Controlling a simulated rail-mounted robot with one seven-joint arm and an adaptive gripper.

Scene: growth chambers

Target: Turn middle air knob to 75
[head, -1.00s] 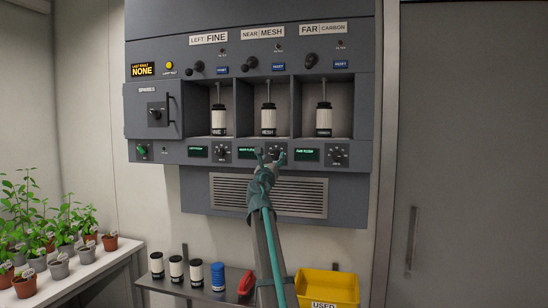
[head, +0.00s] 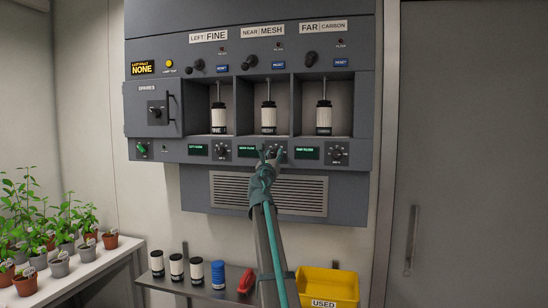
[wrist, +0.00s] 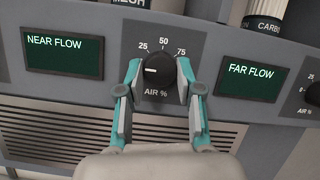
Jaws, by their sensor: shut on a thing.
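The middle air knob (wrist: 160,84) is a round black dial below the near mesh bay, on the grey panel strip. In the wrist view its scale shows 25, 50 and 75 above it and "AIR %" below. Its white mark points left, below the 25 label. My gripper (wrist: 158,72) has one teal-edged finger on each side of the knob and is shut on it. In the head view my gripper (head: 271,156) is at the panel and mostly hides the knob.
The NEAR FLOW display (wrist: 64,54) is left of the knob and the FAR FLOW display (wrist: 247,79) is right of it. A far air knob (head: 337,153) is further right. A vent grille (head: 300,196) lies below. A yellow bin (head: 340,284) stands lower right.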

